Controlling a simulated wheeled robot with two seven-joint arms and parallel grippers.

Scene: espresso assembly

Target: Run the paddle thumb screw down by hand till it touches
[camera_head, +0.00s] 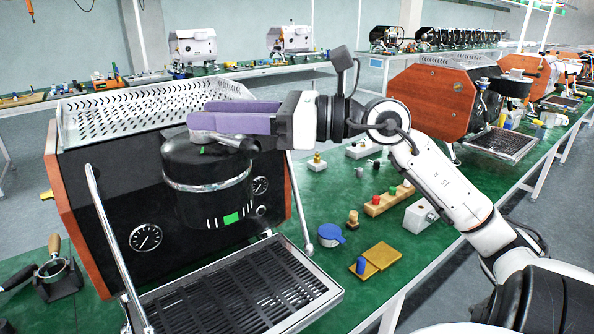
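The espresso machine (110,190) stands at the left with wood side panels and a black cylindrical group head (205,180) on its front. My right gripper (205,120), with purple fingers, reaches in from the right directly over the group head, level and close to the paddle. The fingers cover that top area, so the thumb screw cannot be made out. I cannot tell the gap between the fingers or whether they touch anything. My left gripper is out of view.
A portafilter (52,270) rests in a stand at the left. A blue-topped cup (331,235), a wooden block (388,200) and yellow-brown plates (381,255) sit on the green mat at the right.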

